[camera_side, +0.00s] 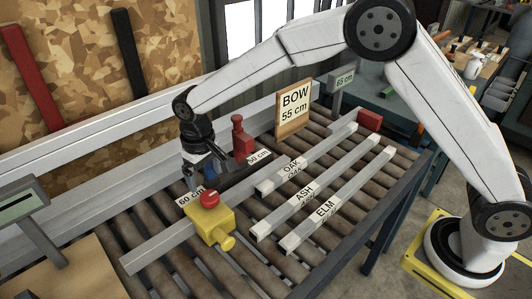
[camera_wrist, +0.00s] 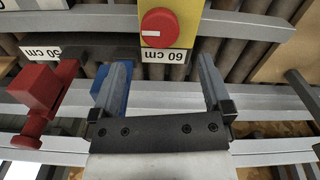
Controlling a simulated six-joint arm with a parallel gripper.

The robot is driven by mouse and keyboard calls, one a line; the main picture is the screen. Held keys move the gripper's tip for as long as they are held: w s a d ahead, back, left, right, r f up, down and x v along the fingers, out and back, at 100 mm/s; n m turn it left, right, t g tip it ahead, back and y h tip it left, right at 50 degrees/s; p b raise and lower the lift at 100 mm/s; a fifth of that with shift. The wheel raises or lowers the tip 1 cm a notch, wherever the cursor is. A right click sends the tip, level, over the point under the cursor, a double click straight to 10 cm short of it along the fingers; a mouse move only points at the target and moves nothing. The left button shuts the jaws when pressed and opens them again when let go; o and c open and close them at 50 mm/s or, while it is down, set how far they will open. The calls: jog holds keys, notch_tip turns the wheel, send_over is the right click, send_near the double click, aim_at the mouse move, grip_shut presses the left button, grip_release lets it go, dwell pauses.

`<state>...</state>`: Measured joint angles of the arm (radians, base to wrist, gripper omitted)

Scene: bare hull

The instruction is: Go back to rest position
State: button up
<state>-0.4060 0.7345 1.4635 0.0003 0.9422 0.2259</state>
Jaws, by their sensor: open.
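My gripper (camera_side: 207,172) is open, low over the roller bench near the yellow block with the red button. In the wrist view my gripper (camera_wrist: 165,80) shows two grey fingers spread apart with nothing between them but a pale rail and rollers beyond. A small blue piece (camera_wrist: 118,88) shows beside the left finger. The yellow block (camera_side: 208,228) with its red button (camera_side: 209,199) sits on a rail by the "60 cm" label. In the wrist view the red button (camera_wrist: 159,27) lies ahead of the fingertips.
Red clamp (camera_side: 242,138) stands close behind my gripper by the "50 cm" label. Bars marked OAK (camera_side: 285,177), ASH (camera_side: 310,189) and ELM (camera_side: 335,203) lie on the rollers to the right. A "BOW 55 cm" sign (camera_side: 294,108) stands at the back. Space above the bars is clear.

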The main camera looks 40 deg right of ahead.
jog(key=shift+r, duration=0.45)
jog(key=shift+d, duration=0.15)
jog(key=shift+s+d+r, duration=0.1)
jog(key=shift+s+d, duration=0.05)
jog(key=shift+d, duration=0.1)
jog(key=s+d+m+t, duration=0.2)
jog(key=s+d, duration=1.8)
jog(key=shift+t, duration=0.3)
